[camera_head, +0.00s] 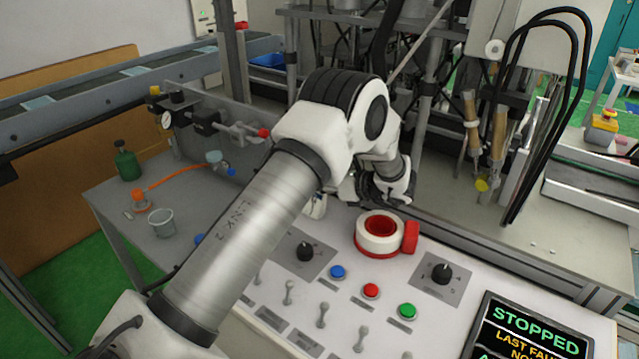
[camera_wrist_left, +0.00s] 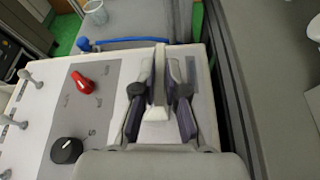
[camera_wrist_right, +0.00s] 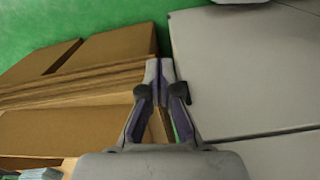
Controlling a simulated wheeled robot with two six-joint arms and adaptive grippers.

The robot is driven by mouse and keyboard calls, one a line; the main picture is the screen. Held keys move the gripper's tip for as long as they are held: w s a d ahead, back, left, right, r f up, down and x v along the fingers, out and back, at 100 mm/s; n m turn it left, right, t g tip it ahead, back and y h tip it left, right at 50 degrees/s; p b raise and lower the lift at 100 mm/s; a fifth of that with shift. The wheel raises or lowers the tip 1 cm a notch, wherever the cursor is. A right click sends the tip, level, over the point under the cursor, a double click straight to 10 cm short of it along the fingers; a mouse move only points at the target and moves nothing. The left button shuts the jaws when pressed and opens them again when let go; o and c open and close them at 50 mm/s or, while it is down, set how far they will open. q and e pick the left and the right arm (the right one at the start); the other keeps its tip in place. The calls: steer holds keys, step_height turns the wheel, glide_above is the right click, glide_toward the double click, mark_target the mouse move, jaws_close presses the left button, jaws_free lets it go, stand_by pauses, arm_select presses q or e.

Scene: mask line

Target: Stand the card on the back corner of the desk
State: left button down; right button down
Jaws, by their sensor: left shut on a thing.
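My left gripper (camera_wrist_left: 160,90) is shut on the card (camera_wrist_left: 160,75), which shows edge-on as a thin, pale upright strip between the fingers. It is over the far end of the white desk (camera_wrist_left: 115,70); I cannot tell whether its lower edge touches the surface. In the head view my left arm reaches across the desk (camera_head: 420,320), and its wrist hides most of the card and the corner. My right gripper (camera_wrist_right: 160,75) appears shut and empty, away from the desk, above cardboard and a grey surface.
Knobs, toggle switches, coloured buttons and a "STOPPED" screen (camera_head: 530,335) cover the desk. A blue bar (camera_wrist_left: 125,43) lies along its far edge. Flattened cardboard (camera_wrist_right: 70,90) lies below my right gripper.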

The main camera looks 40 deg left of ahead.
arm_select(q)
steer(key=shift+s+f+b, duration=0.1)
steer(key=shift+b, duration=0.2)
steer(key=c, duration=1.2)
jaws_free()
steer(key=shift+r+p, duration=0.4)
steer(key=shift+p, duration=0.05)
steer(key=b+v, duration=0.2)
steer(key=v, duration=1)
steer(key=shift+f, duration=0.15)
